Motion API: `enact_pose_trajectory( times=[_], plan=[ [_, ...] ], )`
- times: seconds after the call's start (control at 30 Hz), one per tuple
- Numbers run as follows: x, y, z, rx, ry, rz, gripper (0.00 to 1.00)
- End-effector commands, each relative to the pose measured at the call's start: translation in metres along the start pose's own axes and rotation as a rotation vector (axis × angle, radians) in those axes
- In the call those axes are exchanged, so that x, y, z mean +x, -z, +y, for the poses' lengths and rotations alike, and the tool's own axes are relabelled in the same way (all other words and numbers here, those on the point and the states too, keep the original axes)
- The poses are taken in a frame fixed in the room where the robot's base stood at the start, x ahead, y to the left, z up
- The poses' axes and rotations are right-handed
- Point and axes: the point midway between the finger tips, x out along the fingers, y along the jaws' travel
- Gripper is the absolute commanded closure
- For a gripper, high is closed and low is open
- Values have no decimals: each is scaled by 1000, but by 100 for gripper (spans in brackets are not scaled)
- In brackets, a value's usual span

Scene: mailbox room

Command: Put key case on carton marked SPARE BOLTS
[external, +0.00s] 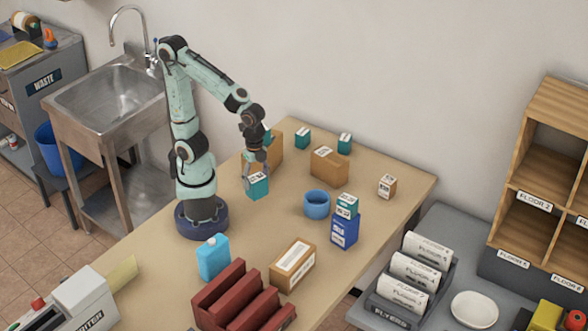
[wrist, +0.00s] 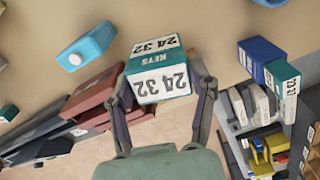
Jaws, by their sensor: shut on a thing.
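My gripper (external: 256,171) is shut on a teal key case (external: 258,188) with a white label, above or at the table beside my base. In the wrist view the case (wrist: 160,72) sits between the two fingers and reads "KEYS" and "24 32". Three brown cartons could be the one marked SPARE BOLTS: one at the back middle (external: 329,168), one partly hidden behind my gripper (external: 275,150), and one at the front (external: 292,266). Their labels are too small to read. Whether the case touches the table is unclear.
Another teal box (external: 347,205) stands on a blue box (external: 344,231). Two teal boxes (external: 303,138) (external: 345,143) and a small carton (external: 387,186) stand at the back. A blue bowl (external: 316,204), blue bottle (external: 213,257) and red rack (external: 240,296) surround the clear middle table.

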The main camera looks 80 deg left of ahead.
Motion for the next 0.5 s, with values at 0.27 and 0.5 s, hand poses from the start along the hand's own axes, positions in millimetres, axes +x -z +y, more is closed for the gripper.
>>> enact_pose_trajectory(
  times=[0.27, 0.5],
  plan=[
    [-9, 21, 26, 142, -1, -4, 83],
    [21, 81, 12, 143, 0, -7, 83]
  ],
)
